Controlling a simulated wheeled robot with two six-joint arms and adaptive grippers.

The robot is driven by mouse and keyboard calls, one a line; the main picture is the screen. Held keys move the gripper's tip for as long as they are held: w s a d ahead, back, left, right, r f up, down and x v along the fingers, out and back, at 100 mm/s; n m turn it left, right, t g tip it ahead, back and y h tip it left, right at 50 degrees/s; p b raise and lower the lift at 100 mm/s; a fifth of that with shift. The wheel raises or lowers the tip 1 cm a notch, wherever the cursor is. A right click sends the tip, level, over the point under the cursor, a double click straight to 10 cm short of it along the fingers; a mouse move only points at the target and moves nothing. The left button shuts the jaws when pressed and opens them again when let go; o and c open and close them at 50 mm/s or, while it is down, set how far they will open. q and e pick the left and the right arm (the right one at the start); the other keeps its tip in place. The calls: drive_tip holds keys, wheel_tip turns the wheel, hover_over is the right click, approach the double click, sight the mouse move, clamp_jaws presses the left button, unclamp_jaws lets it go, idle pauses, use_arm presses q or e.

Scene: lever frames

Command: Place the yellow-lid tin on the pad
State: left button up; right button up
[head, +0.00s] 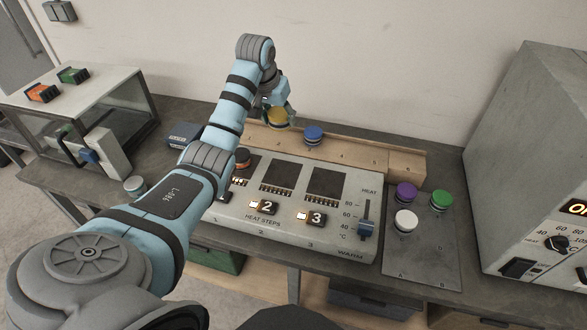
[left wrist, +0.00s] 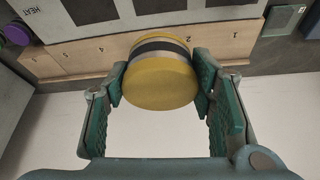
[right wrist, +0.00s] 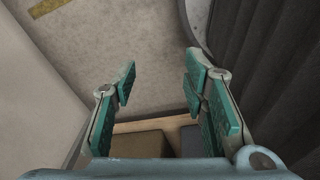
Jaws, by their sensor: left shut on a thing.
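The yellow-lid tin (head: 278,119) is held by my left gripper (head: 276,108), above the wooden rack behind the heater console. In the left wrist view the tin (left wrist: 158,82) sits between both fingers, its yellow face toward the camera, with a dark band around it. The console (head: 245,208) has dark square pads. The middle pad (head: 278,174) and right pad (head: 323,183) are bare. An orange-lid tin (head: 241,157) is at the left pad, partly hidden by my left arm. My right gripper (right wrist: 160,75) is open and empty, seen only in the right wrist view.
A blue-lid tin (head: 313,134) stands on the wooden rack (head: 365,156). Purple (head: 405,192), green (head: 441,200) and white (head: 405,221) lidded tins stand on a grey plate (head: 425,262). A large oven (head: 525,160) bounds the right. A glass-sided box (head: 75,115) is at left.

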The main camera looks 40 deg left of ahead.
sight(284, 171)
use_arm(q)
drive_tip(key=f, duration=0.6)
drive_tip(key=f+b, duration=0.1)
drive_tip(key=f, duration=0.5)
drive_tip(key=f+b, duration=0.1)
drive_tip(key=f, duration=0.5)
drive_tip(key=shift+s+d+f, duration=0.1)
drive_tip(key=shift+d, duration=0.15)
use_arm(e)
drive_tip(key=shift+s+d+f, duration=0.15)
drive_tip(key=shift+s+f, duration=0.1)
drive_tip(key=shift+f, duration=0.25)
drive_tip(key=shift+s+d+f, duration=0.15)
drive_tip(key=shift+s+f, duration=0.05)
drive_tip(key=shift+f, duration=0.25)
use_arm(q)
drive_tip(key=o, duration=1.2)
drive_tip(key=shift+s+r+p, duration=0.1)
drive_tip(key=shift+r+p, duration=0.2)
drive_tip(key=shift+r, duration=0.15)
drive_tip(key=p+v, duration=0.2)
drive_tip(key=v, duration=0.9)
drive_tip(key=shift+s+d+r+p, duration=0.1)
drive_tip(key=shift+d+r+p, duration=0.05)
drive_tip(key=shift+p, duration=0.15)
use_arm(e)
wheel_tip(284, 171, up, 3)
drive_tip(key=shift+a, duration=0.1)
